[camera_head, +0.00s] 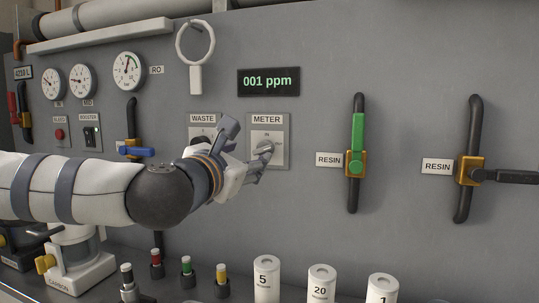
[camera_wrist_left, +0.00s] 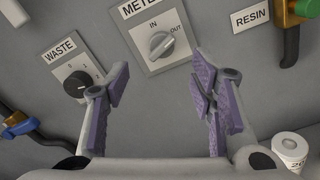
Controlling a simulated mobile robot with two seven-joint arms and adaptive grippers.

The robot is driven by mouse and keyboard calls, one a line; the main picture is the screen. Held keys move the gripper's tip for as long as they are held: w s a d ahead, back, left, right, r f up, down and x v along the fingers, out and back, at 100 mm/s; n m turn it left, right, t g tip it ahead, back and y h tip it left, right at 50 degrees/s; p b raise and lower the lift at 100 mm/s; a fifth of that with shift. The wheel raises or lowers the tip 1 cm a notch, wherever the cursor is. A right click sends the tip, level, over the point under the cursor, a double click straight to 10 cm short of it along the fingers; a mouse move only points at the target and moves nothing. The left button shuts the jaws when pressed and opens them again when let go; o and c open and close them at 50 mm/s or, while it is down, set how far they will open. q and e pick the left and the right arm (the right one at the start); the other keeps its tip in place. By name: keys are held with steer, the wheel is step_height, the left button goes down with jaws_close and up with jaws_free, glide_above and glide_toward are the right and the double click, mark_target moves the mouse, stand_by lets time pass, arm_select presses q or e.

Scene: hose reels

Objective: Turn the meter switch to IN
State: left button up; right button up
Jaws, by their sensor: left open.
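The meter switch (camera_head: 265,148) is a grey knob on a light plate marked METER on the wall panel. In the left wrist view the knob (camera_wrist_left: 161,45) has IN at its upper left and OUT at its upper right. Its raised bar seems to slant toward the OUT side. My left gripper (camera_head: 246,150) is in front of the panel between the WASTE and METER plates. In the left wrist view its purple-padded fingers (camera_wrist_left: 160,80) are spread and empty, with the knob beyond the gap, apart from them. My right gripper is not in view.
The WASTE knob (camera_wrist_left: 77,84) sits left of the meter plate. A display (camera_head: 268,81) above reads 001 ppm. A green-handled RESIN valve (camera_head: 357,140) is to the right, with another RESIN valve (camera_head: 470,170) beyond. White canisters (camera_head: 321,284) stand below on the bench.

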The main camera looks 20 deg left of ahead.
mark_target(262, 150)
arm_select(q)
steer(key=w, duration=0.9)
steer(key=shift+w+d+f, duration=0.15)
steer(key=shift+w+d, duration=0.05)
steer(key=shift+w, duration=0.05)
steer(key=shift+c, duration=0.6)
steer(key=c, duration=1)
